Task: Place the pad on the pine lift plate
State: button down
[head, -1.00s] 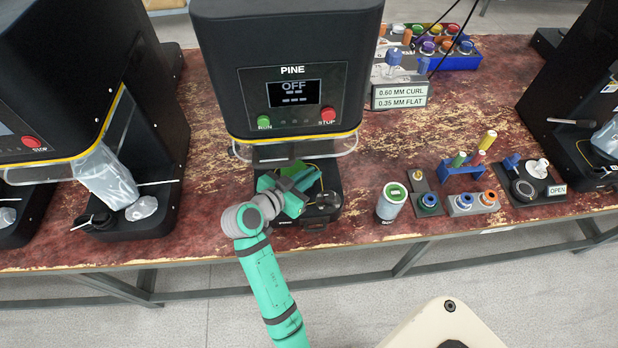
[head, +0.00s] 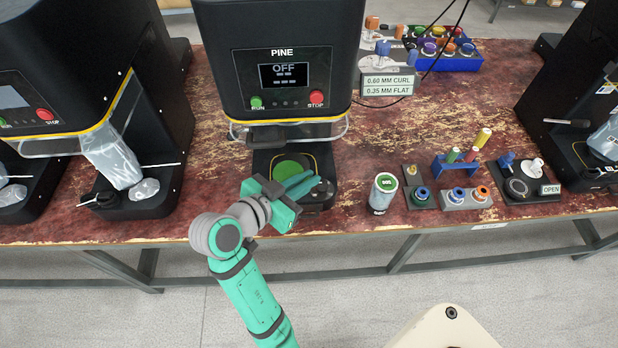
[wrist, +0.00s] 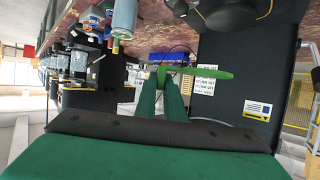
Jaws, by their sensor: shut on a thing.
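The PINE machine (head: 284,52) stands at the back centre, its screen reading OFF. My gripper (head: 306,184) reaches into the opening below its head. It is shut on a thin green round pad (head: 287,167), held at its edge. In the wrist view the pad (wrist: 212,72) shows nearly edge-on beyond my fingertips (wrist: 168,82). The pad is over the dark machine base (head: 262,158). The pine lift plate is largely hidden by the pad and fingers, and I cannot tell whether the pad touches it.
A clear guard (head: 335,130) hangs over the opening. A green-labelled can (head: 383,194), small gauge stands (head: 468,198) and a coloured rack stand to the right. Another machine (head: 75,75) with a wrapped can stands to the left. Worn red tabletop lies clear between them.

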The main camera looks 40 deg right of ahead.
jog(key=w+d+f, duration=0.5)
jog(key=w+d, duration=0.3)
jog(key=w, duration=0.1)
jog(key=shift+w+a+f, duration=0.15)
jog(key=shift+f, duration=1.5)
jog(key=shift+w+a+f, duration=0.1)
jog(key=shift+f, duration=1.55)
jog(key=shift+f, duration=0.55)
jog(key=c, duration=1.8)
grip_release()
jog(key=shift+o, duration=0.2)
jog(key=v, duration=1)
jog(key=shift+a, duration=0.35)
jog(key=shift+r, duration=0.15)
